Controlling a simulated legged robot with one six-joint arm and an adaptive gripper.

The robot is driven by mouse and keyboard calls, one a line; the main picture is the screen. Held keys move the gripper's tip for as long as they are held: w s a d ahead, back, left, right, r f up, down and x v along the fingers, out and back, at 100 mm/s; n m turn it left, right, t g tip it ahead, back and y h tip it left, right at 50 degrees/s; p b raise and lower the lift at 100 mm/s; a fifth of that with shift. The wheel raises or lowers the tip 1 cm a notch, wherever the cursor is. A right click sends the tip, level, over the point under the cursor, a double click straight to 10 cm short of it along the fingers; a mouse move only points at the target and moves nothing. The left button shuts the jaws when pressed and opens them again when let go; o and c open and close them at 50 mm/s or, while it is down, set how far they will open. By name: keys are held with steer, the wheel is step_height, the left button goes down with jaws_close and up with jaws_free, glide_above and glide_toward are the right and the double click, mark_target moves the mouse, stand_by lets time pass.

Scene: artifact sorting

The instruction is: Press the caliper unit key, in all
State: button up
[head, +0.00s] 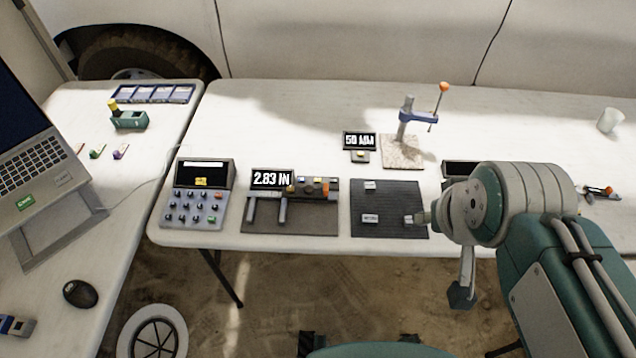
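My arm is at the right, apart from the caliper.
A keypad device (194,205) stands left of the caliper. A dark mat (390,195) with small tags lies to its right. A clamp stand (402,130) and a 50 MM display (360,140) stand behind. A laptop (40,160) is at left.

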jaws_close()
